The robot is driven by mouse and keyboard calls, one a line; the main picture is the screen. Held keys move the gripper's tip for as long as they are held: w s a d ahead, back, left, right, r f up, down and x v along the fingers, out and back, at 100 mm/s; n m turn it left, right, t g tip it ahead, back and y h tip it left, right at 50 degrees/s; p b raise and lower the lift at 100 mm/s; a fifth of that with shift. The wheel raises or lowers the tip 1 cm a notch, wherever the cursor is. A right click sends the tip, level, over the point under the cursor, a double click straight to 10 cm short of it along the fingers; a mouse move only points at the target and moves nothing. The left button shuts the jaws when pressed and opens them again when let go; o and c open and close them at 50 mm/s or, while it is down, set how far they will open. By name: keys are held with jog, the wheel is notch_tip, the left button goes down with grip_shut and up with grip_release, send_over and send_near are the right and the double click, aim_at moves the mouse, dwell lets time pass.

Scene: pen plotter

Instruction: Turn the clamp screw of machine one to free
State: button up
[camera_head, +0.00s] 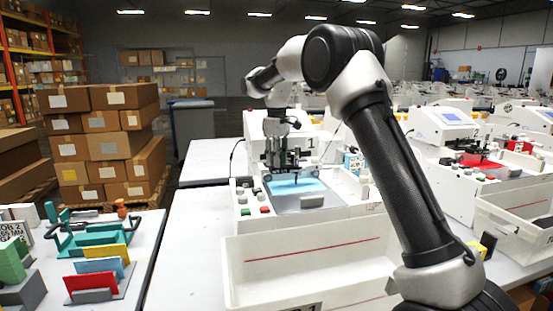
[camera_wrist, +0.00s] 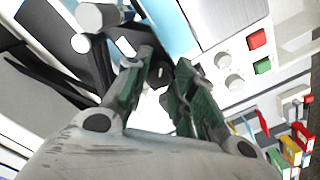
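Machine one (camera_head: 258,150) is a white plotter marked 1 in the middle of the head view. A light-blue sheet (camera_head: 296,186) lies on its grey bed. My gripper (camera_head: 287,160) is at the dark pen carriage, above the bed. In the wrist view, the two green-padded fingers (camera_wrist: 163,72) stand apart, with a small dark part carrying a white dot between their tips. I cannot tell whether this is the clamp screw or whether the fingers touch it. The screw's setting does not show. A pale round cylinder (camera_wrist: 98,16) shows beyond the left finger.
A white bin (camera_head: 300,262) stands in front of machine one. Red (camera_wrist: 257,39) and green (camera_wrist: 263,66) buttons lie right of my fingers. Another plotter (camera_head: 445,125) with a red sheet stands at right. A side table (camera_head: 130,225) holds coloured cards at left.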

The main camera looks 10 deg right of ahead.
jog(key=o, duration=0.3)
jog(key=shift+r, duration=0.15)
notch_tip(320, 180, up, 12)
dwell(0.4)
